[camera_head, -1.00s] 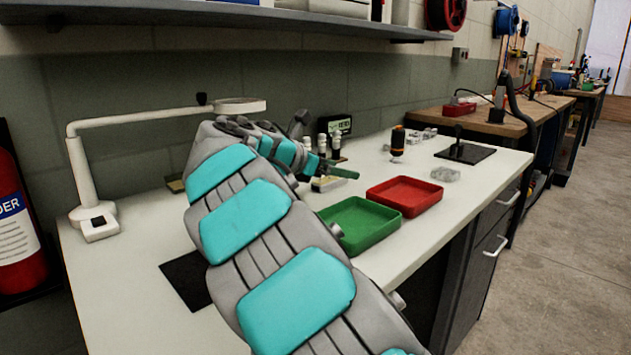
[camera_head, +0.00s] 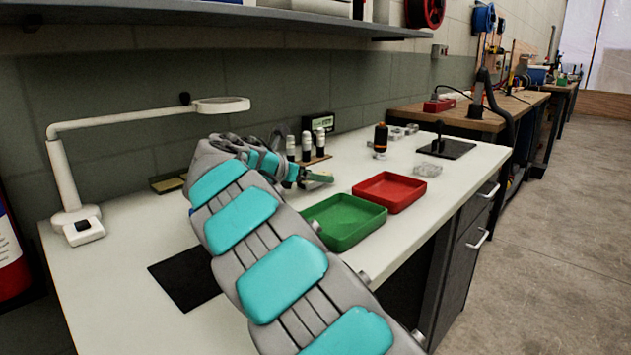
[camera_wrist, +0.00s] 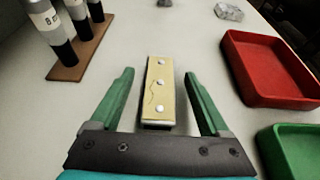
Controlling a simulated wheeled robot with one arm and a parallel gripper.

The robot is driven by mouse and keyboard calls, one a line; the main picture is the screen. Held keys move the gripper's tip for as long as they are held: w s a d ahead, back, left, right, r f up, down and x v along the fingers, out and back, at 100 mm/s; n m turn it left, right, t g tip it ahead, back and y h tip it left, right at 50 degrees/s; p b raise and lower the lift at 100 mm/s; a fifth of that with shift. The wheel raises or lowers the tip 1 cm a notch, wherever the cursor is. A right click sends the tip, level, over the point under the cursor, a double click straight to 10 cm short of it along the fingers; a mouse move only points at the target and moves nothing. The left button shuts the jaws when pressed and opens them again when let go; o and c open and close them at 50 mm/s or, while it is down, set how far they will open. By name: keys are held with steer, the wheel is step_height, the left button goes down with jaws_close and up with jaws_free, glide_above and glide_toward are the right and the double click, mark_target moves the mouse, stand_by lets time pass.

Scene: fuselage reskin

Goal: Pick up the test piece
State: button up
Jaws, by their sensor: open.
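The test piece (camera_wrist: 160,90) is a small tan, flat bar with several white round fasteners and a thin crack-like line along it. In the wrist view it lies on the white bench between the two green fingers of my gripper (camera_wrist: 158,97). The gripper is open, with a gap on each side of the piece. In the head view my gripper (camera_head: 308,179) is low over the bench, beyond the green tray; the piece is mostly hidden there.
A green tray (camera_head: 343,236) and a red tray (camera_head: 412,206) stand right of the gripper. Several bottles stand on a brown rack (camera_wrist: 70,70) at left. A lamp (camera_head: 75,225), dark mat (camera_head: 183,275) and orange-topped tool (camera_head: 381,140) are also on the bench.

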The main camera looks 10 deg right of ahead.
jaws_close()
stand_by(0.6)
